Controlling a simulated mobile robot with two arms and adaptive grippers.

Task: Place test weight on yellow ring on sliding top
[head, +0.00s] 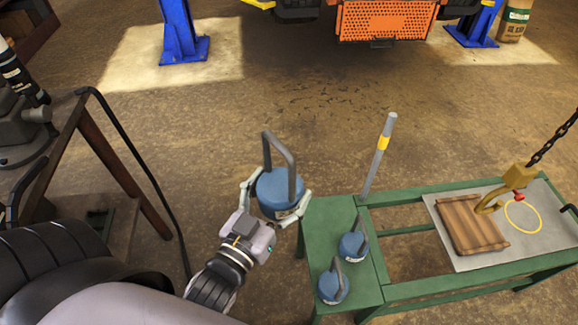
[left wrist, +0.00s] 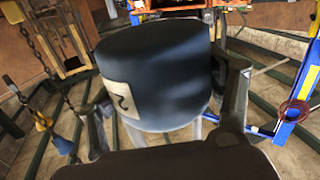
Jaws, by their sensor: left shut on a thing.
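A blue test weight (head: 279,190) with a grey loop handle is held in my left gripper (head: 274,203). The gripper is shut around its body, above the floor just left of the green bench. The weight's label and blue body fill the middle of the left wrist view (left wrist: 155,75), between the fingers (left wrist: 165,110). The yellow ring (head: 523,218) is marked on the grey sliding top (head: 480,258) at the right of the bench, with nothing standing in it. My right gripper is not in view.
Two more blue weights (head: 353,246) (head: 333,286) stand on the green bench's left end (head: 325,222). A grey post with a yellow band (head: 380,155) rises from the bench. A wooden board (head: 468,226) lies on the sliding top beside a hanging hook (head: 517,177) and chain (head: 557,135).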

